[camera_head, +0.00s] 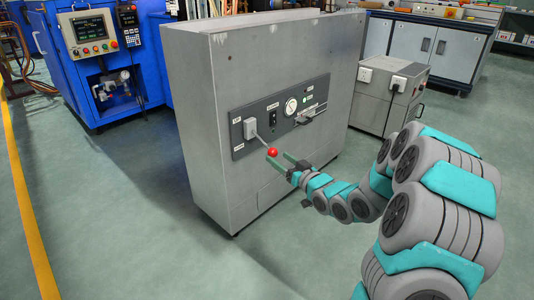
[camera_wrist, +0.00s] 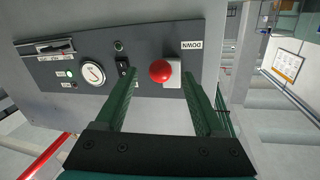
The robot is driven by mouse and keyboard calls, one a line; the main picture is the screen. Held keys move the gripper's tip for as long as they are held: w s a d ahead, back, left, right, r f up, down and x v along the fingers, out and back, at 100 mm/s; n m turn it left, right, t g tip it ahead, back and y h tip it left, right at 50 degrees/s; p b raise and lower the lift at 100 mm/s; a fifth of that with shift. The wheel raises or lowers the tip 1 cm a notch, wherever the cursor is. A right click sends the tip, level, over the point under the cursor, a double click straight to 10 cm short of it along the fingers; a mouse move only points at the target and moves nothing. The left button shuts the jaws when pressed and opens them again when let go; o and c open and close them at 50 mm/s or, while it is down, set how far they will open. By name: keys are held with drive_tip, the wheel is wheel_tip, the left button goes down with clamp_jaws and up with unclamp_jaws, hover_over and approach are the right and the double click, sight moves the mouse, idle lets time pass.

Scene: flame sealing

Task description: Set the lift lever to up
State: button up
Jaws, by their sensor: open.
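The lift lever ends in a red ball knob (camera_head: 272,152). Its pale housing (camera_head: 250,128) is at the left end of the dark panel, and its thin rod slants down and outward. In the wrist view the red knob (camera_wrist: 160,71) appears between my gripper's two green fingers, in front of the housing (camera_wrist: 174,80); the rod is hidden behind it. A "DOWN" label (camera_wrist: 191,45) shows upside down by the housing. My gripper (camera_head: 278,157) is open, its fingertips close to the knob. Gaps show on both sides of the knob, so it is not gripped.
The dark panel (camera_head: 292,98) also carries a round gauge (camera_head: 291,107), a black switch (camera_head: 273,118) and a slide handle (camera_head: 311,113). The grey cabinet (camera_head: 195,130) stands on open green floor. A smaller grey unit (camera_head: 376,100) stands to its right.

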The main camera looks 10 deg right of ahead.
sight(264, 144)
drive_tip(key=shift+w+a+r, duration=0.1)
drive_tip(key=shift+w+r, duration=0.05)
drive_tip(key=shift+w, duration=0.05)
drive_tip(key=x, duration=0.7)
drive_tip(key=shift+w, duration=0.15)
drive_tip(key=shift+r, duration=0.1)
drive_tip(key=shift+c, duration=0.2)
clamp_jaws()
idle(1.0)
